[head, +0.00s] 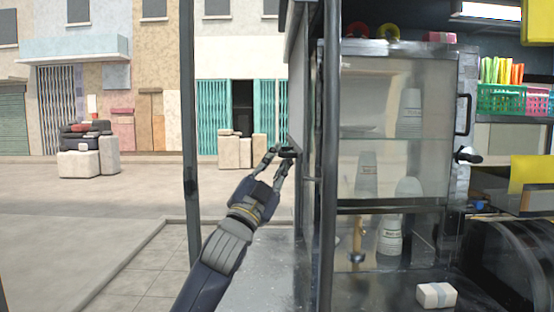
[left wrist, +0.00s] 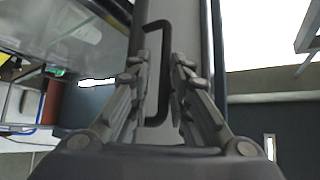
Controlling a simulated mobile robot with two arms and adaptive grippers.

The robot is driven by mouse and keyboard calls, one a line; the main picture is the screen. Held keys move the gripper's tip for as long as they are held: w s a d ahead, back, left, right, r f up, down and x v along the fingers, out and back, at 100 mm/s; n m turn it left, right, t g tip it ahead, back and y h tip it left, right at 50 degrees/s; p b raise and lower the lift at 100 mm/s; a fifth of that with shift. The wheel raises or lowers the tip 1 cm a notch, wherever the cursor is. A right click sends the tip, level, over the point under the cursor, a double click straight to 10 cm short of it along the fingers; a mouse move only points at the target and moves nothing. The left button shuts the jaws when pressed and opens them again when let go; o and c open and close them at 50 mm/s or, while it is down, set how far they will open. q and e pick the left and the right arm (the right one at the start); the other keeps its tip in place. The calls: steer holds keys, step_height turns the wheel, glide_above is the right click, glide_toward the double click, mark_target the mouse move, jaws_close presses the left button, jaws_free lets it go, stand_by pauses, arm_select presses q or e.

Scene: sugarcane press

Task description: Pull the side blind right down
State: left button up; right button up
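The side blind (head: 296,75) shows as a narrow grey panel, seen nearly edge-on, at the left side of the stall. A dark handle (head: 289,152) sticks out near its lower end. My left gripper (head: 278,157) is at this handle, its fingers spread. In the left wrist view, the dark bracket-shaped handle (left wrist: 153,121) lies between the two fingers of the left gripper (left wrist: 160,62). My right gripper is not in view.
A dark post (head: 327,200) stands just right of the gripper, and a thinner post (head: 190,110) stands to its left. A glass-fronted cabinet (head: 392,75) holds several pale cups. A grey counter (head: 262,275) lies below my left arm. The street beyond is open.

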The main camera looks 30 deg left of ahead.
arm_select(q)
steer(key=v, duration=1.2)
stand_by(0.7)
